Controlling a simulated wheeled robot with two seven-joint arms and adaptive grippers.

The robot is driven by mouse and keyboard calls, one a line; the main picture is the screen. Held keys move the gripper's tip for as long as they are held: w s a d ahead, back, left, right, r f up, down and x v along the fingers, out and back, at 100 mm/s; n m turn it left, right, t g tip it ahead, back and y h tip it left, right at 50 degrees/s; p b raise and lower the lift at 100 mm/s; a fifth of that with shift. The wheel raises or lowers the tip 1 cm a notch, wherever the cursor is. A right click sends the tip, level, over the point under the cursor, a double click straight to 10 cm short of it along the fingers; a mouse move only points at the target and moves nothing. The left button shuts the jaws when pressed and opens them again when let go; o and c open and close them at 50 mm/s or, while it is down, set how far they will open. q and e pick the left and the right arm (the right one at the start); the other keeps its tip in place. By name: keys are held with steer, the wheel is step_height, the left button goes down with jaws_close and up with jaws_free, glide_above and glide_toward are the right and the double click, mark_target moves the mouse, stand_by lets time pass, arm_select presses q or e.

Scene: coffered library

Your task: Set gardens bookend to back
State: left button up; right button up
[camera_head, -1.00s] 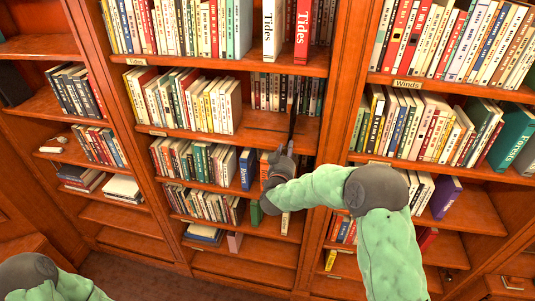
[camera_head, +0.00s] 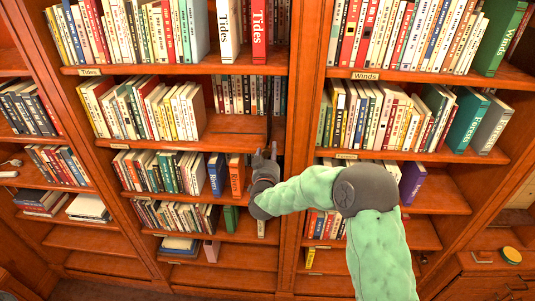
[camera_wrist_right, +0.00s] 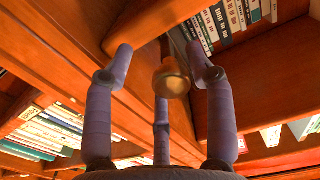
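A thin dark upright plate (camera_head: 268,130), seen nearly edge-on, stands on the shelf right of the pale and yellow books; I take it for the gardens bookend. In the right wrist view a brass knob (camera_wrist_right: 170,80) shows among my fingers, with a dark plate edge behind it. My right gripper (camera_head: 265,158) is at the front of this shelf, just below and before the plate. Its purple fingers (camera_wrist_right: 160,68) are spread around the knob, with visible gaps at both sides. Whether the third finger touches the knob is unclear.
A row of books (camera_head: 150,108) fills the shelf's left part, and smaller dark books (camera_head: 248,95) stand at its back. Bare shelf (camera_head: 235,127) lies left of the plate. A wooden upright (camera_head: 300,110) bounds the bay on the right.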

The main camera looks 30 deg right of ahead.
steer(key=shift+a+r, duration=0.2)
steer(key=shift+a, duration=0.05)
steer(key=shift+s+a, duration=0.2)
steer(key=shift+s, duration=0.1)
steer(key=v, duration=1.1)
steer(key=shift+f, duration=0.15)
steer(key=shift+s+d, duration=0.1)
steer(key=shift+d, duration=0.05)
